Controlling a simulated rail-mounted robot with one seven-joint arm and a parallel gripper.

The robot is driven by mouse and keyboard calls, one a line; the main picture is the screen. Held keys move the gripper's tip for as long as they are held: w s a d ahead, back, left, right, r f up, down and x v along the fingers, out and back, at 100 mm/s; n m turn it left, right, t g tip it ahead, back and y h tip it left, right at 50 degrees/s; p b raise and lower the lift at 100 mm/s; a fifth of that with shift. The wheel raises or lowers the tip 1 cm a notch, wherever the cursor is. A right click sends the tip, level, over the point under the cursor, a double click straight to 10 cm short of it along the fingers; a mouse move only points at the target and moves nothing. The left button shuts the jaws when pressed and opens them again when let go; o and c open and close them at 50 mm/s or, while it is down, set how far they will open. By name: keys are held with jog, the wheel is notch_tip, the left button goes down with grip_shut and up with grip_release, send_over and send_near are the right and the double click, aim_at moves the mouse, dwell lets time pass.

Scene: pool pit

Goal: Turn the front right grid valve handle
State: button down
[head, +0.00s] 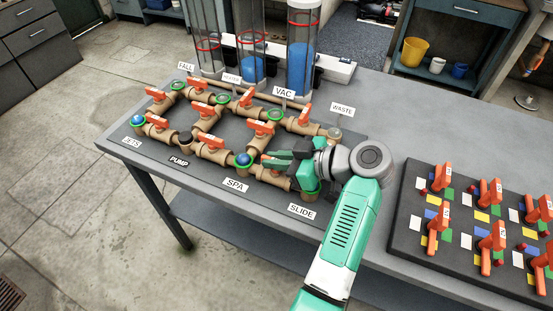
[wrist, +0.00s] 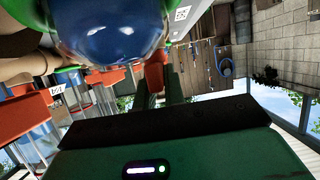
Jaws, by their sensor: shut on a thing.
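The valve grid (head: 213,120) is a set of tan pipes with orange handles on a dark board. My gripper (head: 269,158) reaches in from the right, low over the front right pipe between the SPA (head: 236,185) and SLIDE (head: 301,210) labels. Its green fingers point left and are shut on the orange front right valve handle, which is mostly hidden in the head view. In the wrist view, an orange handle (wrist: 155,74) shows at the green fingers. A blue ball in a green ring (head: 243,159) is just left of the fingertips; it looms large in the wrist view (wrist: 110,40).
Other orange handles (head: 213,142) crowd the grid to the left and behind. Clear tubes with blue contents (head: 301,65) stand at the back. A dark board (head: 408,240) with orange handles and coloured tiles lies on the right. Bare tabletop (head: 385,115) is free behind my arm.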

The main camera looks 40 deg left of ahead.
jog(key=shift+f, duration=0.25)
jog(key=c, duration=1.5)
grip_release()
jog(key=shift+a, duration=0.1)
jog(key=shift+r, duration=0.1)
jog(key=shift+d+r, duration=0.2)
jog(key=p+v, duration=0.2)
jog(key=v, duration=0.5)
jog(key=shift+w+d, duration=0.15)
jog(key=shift+d, duration=0.1)
